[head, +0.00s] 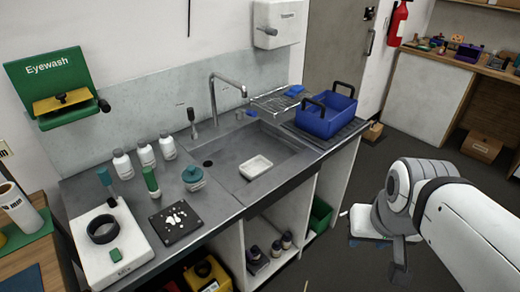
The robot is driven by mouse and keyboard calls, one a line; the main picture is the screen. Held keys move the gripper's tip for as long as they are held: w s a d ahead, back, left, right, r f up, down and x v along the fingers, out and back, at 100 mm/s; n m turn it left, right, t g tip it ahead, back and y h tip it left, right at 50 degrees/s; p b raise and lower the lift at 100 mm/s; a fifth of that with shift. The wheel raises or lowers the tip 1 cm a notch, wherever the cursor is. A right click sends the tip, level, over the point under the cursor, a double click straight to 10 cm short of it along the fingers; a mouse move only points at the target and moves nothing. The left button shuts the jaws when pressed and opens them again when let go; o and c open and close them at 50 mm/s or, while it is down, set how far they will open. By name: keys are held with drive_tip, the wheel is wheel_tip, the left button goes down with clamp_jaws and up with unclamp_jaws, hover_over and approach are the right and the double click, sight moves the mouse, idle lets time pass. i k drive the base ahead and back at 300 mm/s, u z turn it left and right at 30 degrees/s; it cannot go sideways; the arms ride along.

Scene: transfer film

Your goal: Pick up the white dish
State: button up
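The white dish (256,168) is a small, shallow, rounded rectangular dish. My arm comes in from the right edge, over the floor and apart from the counter. A dark finger-like part of my gripper (399,266) hangs down below the wrist, well to the right of the dish. Its fingertips are not clear, so its opening cannot be told. Nothing covers the dish.
A faucet (222,97) rises behind the sink. A blue handled crate (325,113) stands on the right drainboard. White bottles (145,152), a teal-lidded jar (194,178) and a black plate (175,222) stand left of the sink. Floor between counter and arm is mostly open.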

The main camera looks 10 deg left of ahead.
sight(252, 169)
drive_tip(key=z, duration=0.05)
drive_tip(key=i, duration=1)
drive_tip(key=u, duration=0.05)
